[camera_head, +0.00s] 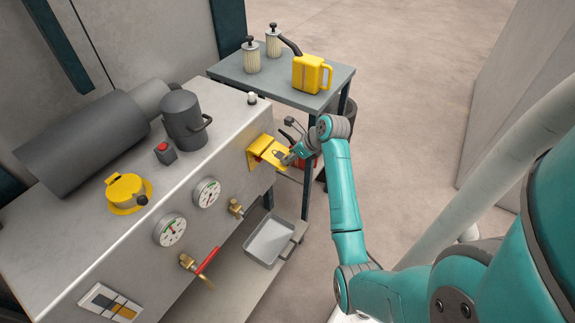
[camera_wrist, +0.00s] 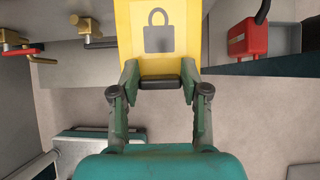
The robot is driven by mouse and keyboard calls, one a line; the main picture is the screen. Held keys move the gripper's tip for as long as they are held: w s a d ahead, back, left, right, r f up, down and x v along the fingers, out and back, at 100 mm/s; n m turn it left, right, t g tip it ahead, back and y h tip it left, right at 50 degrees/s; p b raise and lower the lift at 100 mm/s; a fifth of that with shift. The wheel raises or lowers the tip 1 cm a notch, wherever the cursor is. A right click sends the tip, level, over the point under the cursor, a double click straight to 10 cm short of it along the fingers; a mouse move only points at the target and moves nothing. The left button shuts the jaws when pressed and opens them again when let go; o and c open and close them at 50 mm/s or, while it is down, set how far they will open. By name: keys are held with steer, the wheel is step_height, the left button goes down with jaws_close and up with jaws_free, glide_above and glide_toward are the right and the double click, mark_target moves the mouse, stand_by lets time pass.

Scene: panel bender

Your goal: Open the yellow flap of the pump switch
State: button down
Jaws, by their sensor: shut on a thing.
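The yellow flap (camera_head: 269,151) sits on the front of the grey cabinet, near its right end, and juts outward from a yellow mount. A bit of red shows under its left side. In the wrist view the flap (camera_wrist: 158,30) carries a grey padlock symbol and has a dark bar at its near edge. My gripper (camera_head: 287,157) is at the flap's outer edge. In the wrist view my gripper's fingers (camera_wrist: 160,82) stand on either side of that edge, shut on it. The switch behind the flap is mostly hidden.
Gauges (camera_head: 207,193), a brass valve (camera_head: 236,207) and a red-handled valve (camera_head: 197,266) stick out left of the flap. A tray (camera_head: 269,240) lies below. A cart (camera_head: 337,76) with a yellow can (camera_head: 311,73) stands behind. The floor to the right is clear.

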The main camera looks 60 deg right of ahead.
steer(key=shift+w+r, duration=0.35)
steer(key=shift+r, duration=0.45)
steer(key=shift+w+r, duration=0.3)
steer(key=shift+r, duration=0.5)
steer(key=c, duration=0.6)
jaws_free()
steer(key=shift+o, duration=0.2)
steer(key=v, duration=1.2)
steer(key=shift+f, duration=0.1)
